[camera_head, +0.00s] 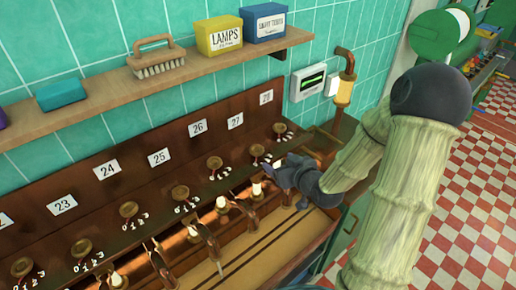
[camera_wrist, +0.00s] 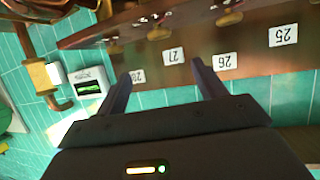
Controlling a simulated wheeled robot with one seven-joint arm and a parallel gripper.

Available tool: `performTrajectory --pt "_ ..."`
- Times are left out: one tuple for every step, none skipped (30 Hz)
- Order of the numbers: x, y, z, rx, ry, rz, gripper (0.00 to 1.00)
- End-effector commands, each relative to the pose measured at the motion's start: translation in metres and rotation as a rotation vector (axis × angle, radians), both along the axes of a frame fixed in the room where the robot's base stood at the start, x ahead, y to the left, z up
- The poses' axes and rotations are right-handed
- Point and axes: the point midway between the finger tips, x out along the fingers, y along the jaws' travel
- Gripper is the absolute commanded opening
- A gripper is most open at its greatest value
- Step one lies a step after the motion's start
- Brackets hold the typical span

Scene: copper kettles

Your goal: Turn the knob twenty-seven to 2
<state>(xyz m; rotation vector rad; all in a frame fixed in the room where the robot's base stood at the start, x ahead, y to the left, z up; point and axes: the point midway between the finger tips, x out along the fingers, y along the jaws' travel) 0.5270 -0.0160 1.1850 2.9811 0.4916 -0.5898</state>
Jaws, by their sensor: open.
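Knob twenty-seven (camera_head: 257,150) is a round brass knob on the sloped brown panel, below the white label 27 (camera_head: 236,120). Small white digits lie around its lower side; its exact setting is too small to read. My gripper (camera_head: 282,168) is just below and right of this knob in the head view, apart from it as far as I can see. In the upside-down wrist view, the two fingers of my gripper (camera_wrist: 160,70) are spread with nothing between them. The label 27 (camera_wrist: 174,56) and knob twenty-seven (camera_wrist: 158,33) show beyond the gap.
Knob twenty-six (camera_head: 214,162) and knob twenty-eight (camera_head: 279,128) sit close on either side. Copper pipes with lit white tops (camera_head: 222,203) stand in a row in front of the panel. A wooden shelf (camera_head: 110,92) with boxes and a brush hangs above.

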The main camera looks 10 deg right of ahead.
Motion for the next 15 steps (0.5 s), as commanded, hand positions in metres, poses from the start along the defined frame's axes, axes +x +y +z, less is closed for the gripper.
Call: performTrajectory --pt "0.005 0.003 -0.002 0.002 0.002 0.002 0.70" --pt "0.009 0.004 -0.003 0.001 0.003 0.002 0.70" --pt "0.014 0.006 -0.006 0.002 0.003 0.002 0.70" --pt "0.018 0.007 -0.007 0.002 0.003 0.002 0.70" --pt "0.022 0.008 -0.008 0.002 0.002 0.001 0.70" --pt "0.027 0.010 -0.010 0.001 0.003 0.002 0.70" --pt "0.031 0.011 -0.012 0.001 0.001 0.001 0.70" --pt "0.034 0.013 -0.014 0.003 0.002 0.002 0.70" --pt "0.039 0.015 -0.016 0.002 0.003 0.001 0.70" --pt "0.043 0.016 -0.017 0.001 0.001 0.001 0.70" --pt "0.047 0.017 -0.019 0.002 0.003 0.001 0.70" --pt "0.052 0.018 -0.021 0.001 0.001 0.001 0.70" --pt "0.055 0.020 -0.023 0.002 0.003 0.002 0.70" --pt "0.059 0.021 -0.024 0.002 0.003 0.001 0.70" --pt "0.064 0.023 -0.027 0.001 0.004 0.000 0.70"
